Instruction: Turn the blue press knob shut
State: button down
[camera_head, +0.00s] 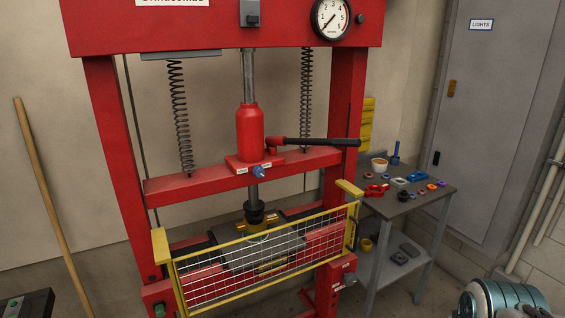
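The blue press knob (258,172) is small and sits low on the front of the red bottle jack (249,132), with a small white label on each side. The jack stands on the red crossbeam of the press. The knob is too small to tell whether it is turned open or shut. My gripper is not in view. A rounded teal and silver part at the bottom right looks like part of my arm, far from the knob.
A black pump handle (318,142) sticks out right from the jack, above the knob. A yellow-framed mesh guard (265,258) stands across the press front, below the knob. A grey cart (415,212) with small parts stands at right. A wooden pole (50,200) leans at left.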

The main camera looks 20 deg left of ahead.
aim_at(259, 171)
jog(key=z, duration=1.1)
jog(key=i, duration=0.55)
jog(key=u, duration=2.55)
